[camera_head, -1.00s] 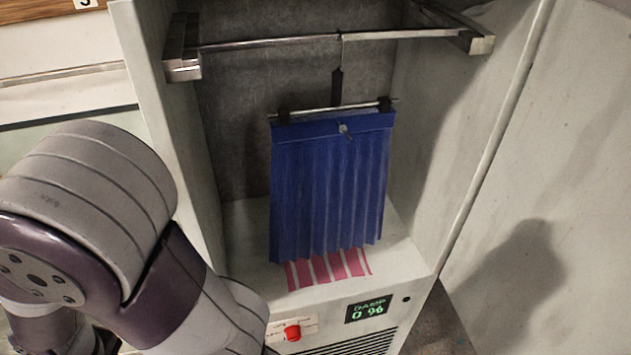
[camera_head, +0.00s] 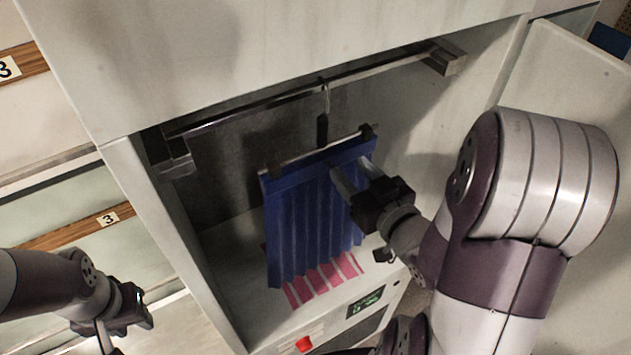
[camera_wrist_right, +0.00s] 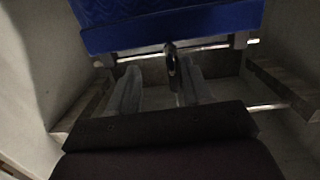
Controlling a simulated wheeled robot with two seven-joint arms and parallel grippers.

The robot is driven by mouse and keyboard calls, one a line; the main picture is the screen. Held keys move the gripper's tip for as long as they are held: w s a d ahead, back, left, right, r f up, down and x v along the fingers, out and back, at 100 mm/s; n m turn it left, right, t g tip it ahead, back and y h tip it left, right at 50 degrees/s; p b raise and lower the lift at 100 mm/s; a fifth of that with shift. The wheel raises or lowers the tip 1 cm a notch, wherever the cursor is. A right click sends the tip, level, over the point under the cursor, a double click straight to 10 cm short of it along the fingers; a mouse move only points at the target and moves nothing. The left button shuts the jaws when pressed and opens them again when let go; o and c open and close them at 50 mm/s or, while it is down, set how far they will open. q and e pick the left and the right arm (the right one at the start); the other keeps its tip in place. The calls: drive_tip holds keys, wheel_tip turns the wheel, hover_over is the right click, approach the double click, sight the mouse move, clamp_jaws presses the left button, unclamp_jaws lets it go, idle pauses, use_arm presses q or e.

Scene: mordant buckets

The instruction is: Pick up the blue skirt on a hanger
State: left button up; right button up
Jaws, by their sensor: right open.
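The blue pleated skirt (camera_head: 312,220) is clipped to a hanger (camera_head: 318,148) that hangs by its hook from a metal rail (camera_head: 285,98) inside an open cabinet. My right gripper (camera_head: 350,182) is open, its fingers in front of the skirt's upper right part. I cannot tell whether they touch it. In the right wrist view, the skirt (camera_wrist_right: 170,28) is at the top with the hanger bar (camera_wrist_right: 210,47) along its edge. The hanger's dark stem (camera_wrist_right: 171,62) appears between the open fingers (camera_wrist_right: 160,82). My left gripper (camera_head: 112,328) is at the lower left, away from the skirt, its tips unclear.
The cabinet's left wall (camera_head: 165,225) and open door (camera_head: 575,85) flank the skirt. Pink stripes (camera_head: 325,280) mark the cabinet floor below. A red knob (camera_head: 304,344) and green display (camera_head: 365,302) are on the front. Number-3 labels (camera_head: 107,219) are at the left.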

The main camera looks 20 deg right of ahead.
sight(325, 138)
drive_tip(key=shift+a+r+t+y+b, duration=0.2)
drive_tip(key=shift+a+r+t+b, duration=0.1)
drive_tip(key=shift+r+b, duration=0.25)
drive_tip(key=shift+a+r+t+y+b, duration=0.25)
drive_tip(key=shift+r+t+b, duration=0.1)
drive_tip(key=shift+b, duration=0.3)
drive_tip(key=w+p, duration=0.1)
drive_tip(key=w, duration=0.2)
drive_tip(key=w+a+r+p, duration=0.1)
drive_tip(key=w+p, duration=0.1)
drive_tip(key=w, duration=0.1)
drive_tip(key=w+p, duration=0.2)
drive_tip(key=w, duration=0.2)
drive_tip(key=shift+a+r, duration=0.25)
drive_tip(key=shift+a, duration=0.05)
drive_tip(key=shift+w+a+f, duration=0.1)
drive_tip(key=shift+w+a, duration=0.05)
drive_tip(key=shift+a, duration=0.05)
drive_tip(key=shift+w+d+f, duration=0.1)
drive_tip(key=shift+d, duration=0.05)
drive_tip(key=c, duration=0.9)
use_arm(q)
drive_tip(key=r, duration=0.1)
drive_tip(key=s+r, duration=0.1)
drive_tip(key=r, duration=0.1)
drive_tip(key=shift+s+a+r, duration=0.2)
drive_tip(key=shift+s+r, duration=0.05)
drive_tip(key=shift+r, duration=0.1)
use_arm(e)
clamp_jaws()
